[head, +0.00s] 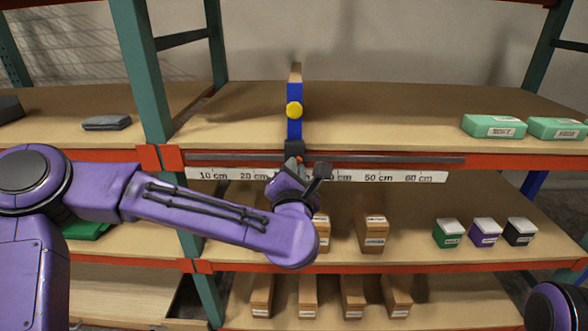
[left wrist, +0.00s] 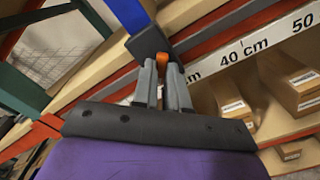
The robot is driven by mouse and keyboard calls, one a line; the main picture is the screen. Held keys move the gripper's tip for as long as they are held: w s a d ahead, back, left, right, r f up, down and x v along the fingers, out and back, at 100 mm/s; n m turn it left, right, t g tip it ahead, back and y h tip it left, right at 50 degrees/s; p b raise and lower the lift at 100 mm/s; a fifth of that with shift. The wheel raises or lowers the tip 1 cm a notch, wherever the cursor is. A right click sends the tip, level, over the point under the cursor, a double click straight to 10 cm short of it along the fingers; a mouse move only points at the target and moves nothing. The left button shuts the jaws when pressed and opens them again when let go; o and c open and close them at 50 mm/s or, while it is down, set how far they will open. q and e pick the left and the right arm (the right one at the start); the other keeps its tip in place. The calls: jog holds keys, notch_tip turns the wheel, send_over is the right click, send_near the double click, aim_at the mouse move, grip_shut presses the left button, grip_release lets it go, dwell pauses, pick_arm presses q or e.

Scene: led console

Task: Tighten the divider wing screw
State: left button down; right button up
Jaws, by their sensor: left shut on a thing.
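The divider (head: 294,122) is an upright blue panel with a yellow round knob on its front edge. It stands on the upper shelf, above the ruler strip (head: 375,176), near the 30 cm region. Its dark base block (head: 294,147) sits on the rail. The orange wing screw (left wrist: 174,76) shows below the dark block in the left wrist view. My left gripper (left wrist: 168,82) has its two grey fingers shut around the wing screw. In the head view my wrist hides most of the screw. My right gripper is not in view.
A dark rail (head: 400,159) runs along the front edge of the upper shelf (head: 390,115). Green boxes (head: 493,126) lie at its right end. Brown boxes (head: 372,232) and small coloured boxes (head: 485,233) stand on the shelf below. A teal post (head: 143,70) rises left of the divider.

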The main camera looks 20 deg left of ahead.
pick_arm(q)
jog(key=m+p, duration=0.4)
jog(key=m, duration=0.5)
jog(key=shift+f+p, duration=0.1)
jog(key=shift+p, duration=0.2)
jog(key=shift+f+m, duration=0.1)
jog(key=shift+m, duration=0.2)
jog(key=c, duration=1.1)
grip_release()
jog(key=shift+d, duration=0.1)
jog(key=shift+c, duration=0.2)
jog(key=shift+s, duration=0.1)
jog(key=b+v, duration=0.1)
jog(key=v, duration=0.9)
jog(key=shift+s, duration=0.2)
